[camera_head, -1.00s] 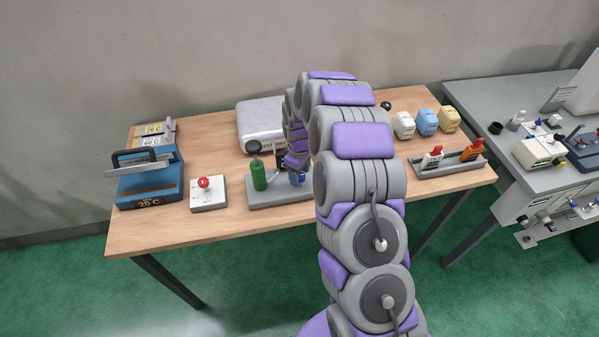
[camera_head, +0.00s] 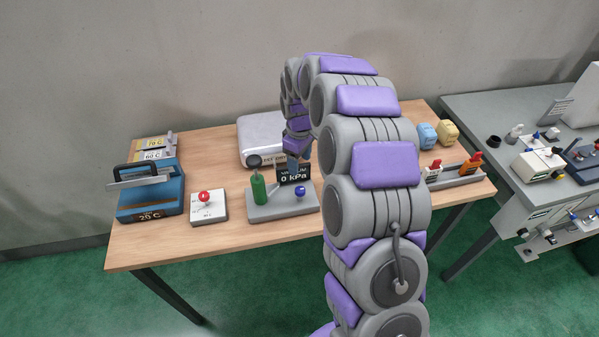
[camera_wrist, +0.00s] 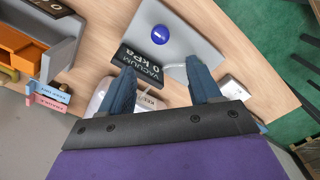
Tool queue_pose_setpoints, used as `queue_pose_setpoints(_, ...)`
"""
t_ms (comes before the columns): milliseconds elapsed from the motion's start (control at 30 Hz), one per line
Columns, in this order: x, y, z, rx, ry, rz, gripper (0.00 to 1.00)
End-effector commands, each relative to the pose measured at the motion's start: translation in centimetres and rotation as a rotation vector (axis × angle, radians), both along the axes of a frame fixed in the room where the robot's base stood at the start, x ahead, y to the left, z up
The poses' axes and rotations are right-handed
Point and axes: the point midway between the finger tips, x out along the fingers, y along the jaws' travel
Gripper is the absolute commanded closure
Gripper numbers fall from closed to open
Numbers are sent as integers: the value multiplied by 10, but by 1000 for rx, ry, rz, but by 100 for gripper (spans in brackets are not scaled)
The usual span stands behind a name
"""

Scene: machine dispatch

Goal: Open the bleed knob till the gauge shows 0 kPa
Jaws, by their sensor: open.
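The blue bleed knob (camera_head: 300,191) sits on a grey base plate (camera_head: 265,212), in front of a black gauge display (camera_head: 293,174) that reads 0 kPa. In the wrist view the blue knob (camera_wrist: 160,34) is beyond the fingertips, and the gauge (camera_wrist: 138,66) reads "VACUUM 0 kPa". A green cylinder (camera_head: 259,188) with a dark round top stands on the same base. My gripper (camera_wrist: 165,75) is open and empty, its two blue fingers apart. In the head view my gripper (camera_head: 295,160) is above and behind the knob, clear of it.
A white box with a red knob (camera_head: 207,205) stands left of the pump base. Further left is a blue unit marked 20 C (camera_head: 150,195). A silver case (camera_head: 258,135) lies behind. A tray with red and orange items (camera_head: 460,174) is at right.

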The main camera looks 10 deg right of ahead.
Motion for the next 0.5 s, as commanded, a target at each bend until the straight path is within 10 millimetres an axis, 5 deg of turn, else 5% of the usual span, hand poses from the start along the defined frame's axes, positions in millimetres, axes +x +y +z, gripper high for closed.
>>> queue_pose_setpoints(200,1,1,33,0,-1,0,37)
queue_pose_setpoints(500,0,1,43,0,4,0,37)
